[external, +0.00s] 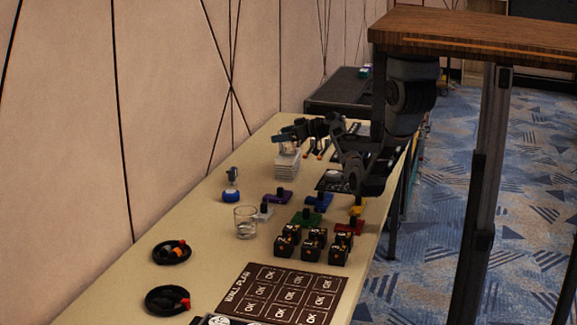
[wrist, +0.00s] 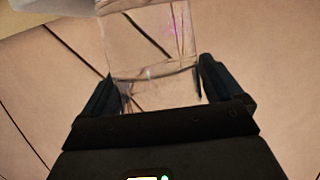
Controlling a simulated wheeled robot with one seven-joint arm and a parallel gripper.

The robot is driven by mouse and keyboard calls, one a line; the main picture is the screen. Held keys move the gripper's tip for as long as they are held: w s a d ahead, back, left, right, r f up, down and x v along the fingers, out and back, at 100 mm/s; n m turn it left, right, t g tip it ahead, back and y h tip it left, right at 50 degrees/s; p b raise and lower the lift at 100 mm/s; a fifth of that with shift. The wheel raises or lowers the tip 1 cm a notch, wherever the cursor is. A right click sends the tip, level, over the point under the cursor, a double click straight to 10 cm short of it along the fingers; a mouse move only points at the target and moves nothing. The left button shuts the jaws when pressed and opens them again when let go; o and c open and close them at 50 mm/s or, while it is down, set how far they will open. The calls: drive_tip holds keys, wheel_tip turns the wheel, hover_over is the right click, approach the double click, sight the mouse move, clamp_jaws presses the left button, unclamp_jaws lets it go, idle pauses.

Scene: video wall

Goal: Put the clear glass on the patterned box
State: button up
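A clear glass (wrist: 155,50) stands between the two fingers of my gripper (wrist: 160,95) in the wrist view, and both fingers appear to touch its sides. In the external view my gripper (external: 300,130) is at the far part of the table, over a white, layered-looking block (external: 286,165). A pale shape there may be the held glass, but it is too small to be sure. Another clear glass (external: 245,222) stands upright on the table. Several small black boxes with light markings (external: 311,244) stand grouped to its right. I cannot tell which item is the patterned box.
The long beige table (external: 205,215) runs along a panelled wall. Coloured pieces (external: 305,218) stand mid-table. A wooden top (external: 475,35) stands at the right.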

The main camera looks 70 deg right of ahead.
drive_tip(key=shift+o, duration=0.5)
drive_tip(key=shift+r, duration=0.1)
drive_tip(key=shift+s+r, duration=0.1)
drive_tip(key=v, duration=1.1)
drive_tip(key=shift+s, duration=0.4)
drive_tip(key=shift+r, duration=0.1)
